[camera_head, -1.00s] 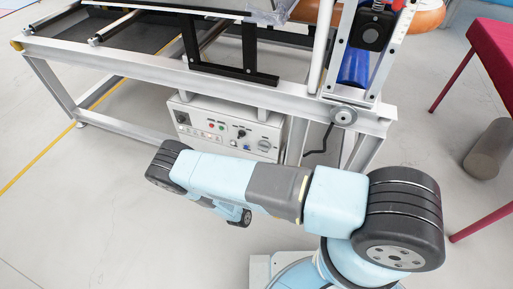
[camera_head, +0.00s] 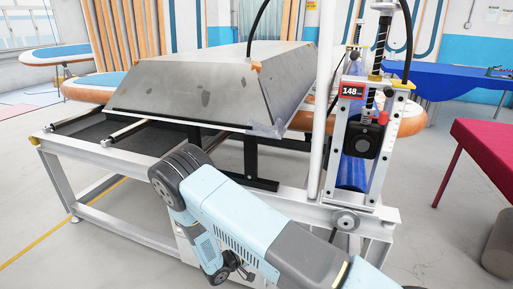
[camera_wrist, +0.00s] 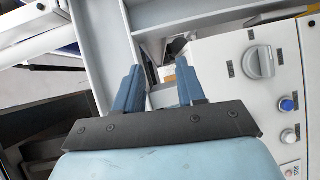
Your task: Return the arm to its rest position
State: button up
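My gripper (camera_wrist: 159,82) shows in the wrist view with its two blue fingers apart and nothing between them. It is in front of the metal frame, to the left of a light control panel (camera_wrist: 225,75) with a grey knob, a blue button and a white button. How far the fingers are from the frame I cannot tell. In the head view my light blue and dark grey arm (camera_head: 235,220) is bent in front of the machine. My gripper cannot be made out there.
A metal-framed machine (camera_head: 125,160) with a large grey slanted block (camera_head: 200,85) stands ahead. A red-covered table (camera_head: 487,145) stands at the right, beside a grey cylinder (camera_head: 499,245). Open floor lies left.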

jog(key=s+d+r+m+g+y, duration=0.1)
jog(key=d+r+m+g+y, duration=0.3)
jog(key=r, duration=0.7)
jog(key=s+d+r+g+h, duration=0.1)
jog(key=s+d+r+g, duration=0.15)
jog(key=d+r, duration=0.6)
jog(key=s+d+r+m+g+y, duration=0.1)
jog(key=d+r+m+g+y, duration=0.2)
jog(key=r, duration=1.1)
jog(key=s+d+r+t+y, duration=0.2)
jog(key=s+d+r+y, duration=0.1)
jog(key=s+r, duration=0.6)
jog(key=s+d+r+t+y, duration=0.3)
jog(key=s+r+y, duration=0.1)
jog(key=s+r, duration=0.6)
jog(key=s, duration=0.3)
jog(key=shift+r, duration=0.2)
jog(key=shift+d, duration=0.1)
